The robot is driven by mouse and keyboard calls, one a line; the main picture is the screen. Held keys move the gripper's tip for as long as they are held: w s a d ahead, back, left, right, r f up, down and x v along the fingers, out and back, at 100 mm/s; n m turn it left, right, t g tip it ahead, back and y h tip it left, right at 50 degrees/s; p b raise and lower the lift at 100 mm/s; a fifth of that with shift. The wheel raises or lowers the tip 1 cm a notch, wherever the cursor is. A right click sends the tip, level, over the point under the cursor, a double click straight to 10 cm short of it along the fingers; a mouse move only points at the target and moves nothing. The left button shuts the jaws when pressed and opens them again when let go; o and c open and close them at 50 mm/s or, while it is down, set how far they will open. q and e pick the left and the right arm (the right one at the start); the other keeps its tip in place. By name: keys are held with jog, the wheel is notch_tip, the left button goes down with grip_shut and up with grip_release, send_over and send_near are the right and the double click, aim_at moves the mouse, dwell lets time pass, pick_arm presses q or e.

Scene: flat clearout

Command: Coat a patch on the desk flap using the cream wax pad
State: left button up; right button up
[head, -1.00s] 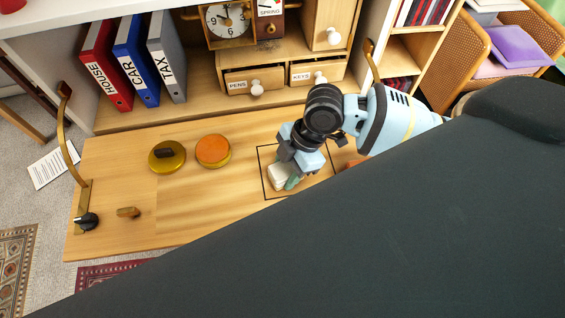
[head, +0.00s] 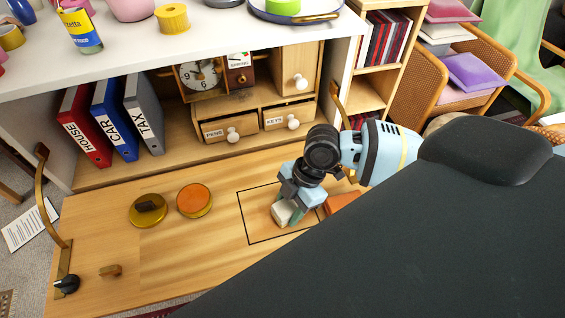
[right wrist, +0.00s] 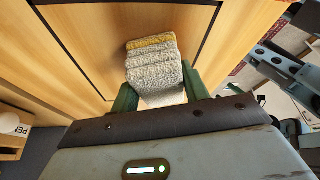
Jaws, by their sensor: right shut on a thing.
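The desk flap (head: 190,250) is lowered, a flat pale wood panel. A thin black outline marks a patch (head: 258,205) on its right part. My right gripper (head: 290,214) is over the patch, shut on the cream wax pad (head: 282,211). In the right wrist view the pad (right wrist: 155,75) sits between the green fingers (right wrist: 157,98); it is fleecy, with a yellowish far edge. The pad is at or close to the wood; I cannot tell whether it touches. An open tin of orange wax (head: 195,200) stands left of the patch. My left gripper is out of view.
A gold lid (head: 147,209) with a dark knob lies left of the tin. A small wooden knob piece (head: 110,271) is near the flap's left end. An orange block (head: 342,202) sits right of the patch. Binders (head: 112,118) and drawers (head: 230,128) stand behind.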

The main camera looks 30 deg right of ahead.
aim_at(277, 202)
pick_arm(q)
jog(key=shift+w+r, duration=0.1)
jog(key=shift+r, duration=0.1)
pick_arm(e)
jog(key=shift+s+d+f, duration=0.1)
jog(key=shift+s+d, duration=0.05)
jog(key=shift+d, duration=0.3)
jog(key=shift+s+d+f, duration=0.1)
jog(key=shift+s+d, duration=0.05)
jog(key=shift+d, duration=0.25)
jog(key=shift+s+d+r+p, duration=0.1)
jog(key=shift+s+d+p, duration=0.2)
jog(key=shift+d, duration=0.65)
jog(key=shift+s+d+r+p, duration=0.15)
jog(key=shift+s+d, duration=0.1)
jog(key=shift+d, duration=0.65)
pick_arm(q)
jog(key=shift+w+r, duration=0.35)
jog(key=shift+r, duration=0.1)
pick_arm(e)
jog(key=shift+f, duration=0.15)
